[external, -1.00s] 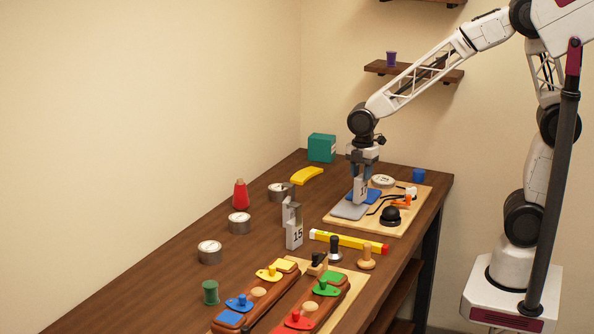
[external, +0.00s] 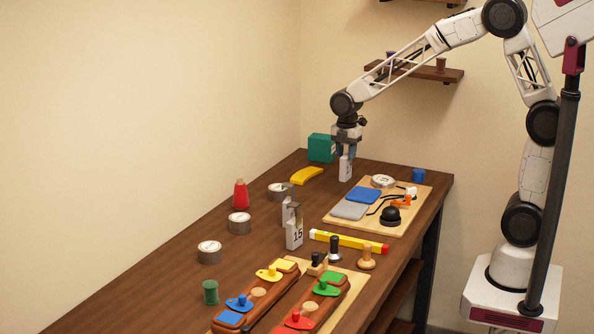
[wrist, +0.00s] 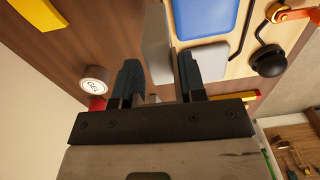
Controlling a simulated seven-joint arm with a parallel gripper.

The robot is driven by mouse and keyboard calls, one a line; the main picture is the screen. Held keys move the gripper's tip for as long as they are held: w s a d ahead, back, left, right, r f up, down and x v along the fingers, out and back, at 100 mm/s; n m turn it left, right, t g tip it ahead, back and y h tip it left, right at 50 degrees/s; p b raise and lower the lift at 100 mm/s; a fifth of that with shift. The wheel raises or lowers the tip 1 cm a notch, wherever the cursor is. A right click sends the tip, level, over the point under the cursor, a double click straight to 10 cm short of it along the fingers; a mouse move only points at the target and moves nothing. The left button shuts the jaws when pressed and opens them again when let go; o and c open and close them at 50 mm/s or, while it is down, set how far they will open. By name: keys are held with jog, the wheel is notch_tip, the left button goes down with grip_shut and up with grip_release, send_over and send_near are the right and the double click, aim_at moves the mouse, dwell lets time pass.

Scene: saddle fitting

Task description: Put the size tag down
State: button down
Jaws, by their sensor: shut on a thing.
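The size tag (external: 345,171) is a small white upright block with a dark marking, too small to read. My gripper (external: 346,153) is shut on its upper part, near the back of the table, left of the wooden board's far end. I cannot tell whether the tag's bottom touches the tabletop. In the wrist view the tag (wrist: 157,45) shows as a pale slab extending beyond the fingers of my gripper (wrist: 159,80), over brown wood beside the board. Another white tag marked 15 (external: 294,236) stands mid-table, with a similar grey-white piece (external: 290,208) behind it.
The board (external: 340,222) carries a blue pad (external: 364,195), a grey pad (external: 349,210) and a black knob (external: 390,216). A teal box (external: 321,147) and a yellow curved piece (external: 307,175) lie left of my gripper. Several round tins line the table's left side.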

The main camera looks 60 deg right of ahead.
jog(key=w+d, duration=0.4)
jog(key=d, duration=0.3)
jog(key=shift+d+r+n, duration=0.15)
jog(key=shift+r+n, duration=0.05)
jog(key=shift+n, duration=0.1)
jog(key=shift+w, duration=0.1)
jog(key=w+d+f, duration=0.1)
jog(key=w+d, duration=0.1)
jog(key=w, duration=1.3)
jog(key=shift+w+d+f, duration=0.2)
jog(key=shift+w+f, duration=0.05)
jog(key=shift+f, duration=0.1)
jog(key=shift+f, duration=1.65)
jog(key=shift+f, duration=0.15)
jog(key=c, duration=0.7)
grip_release()
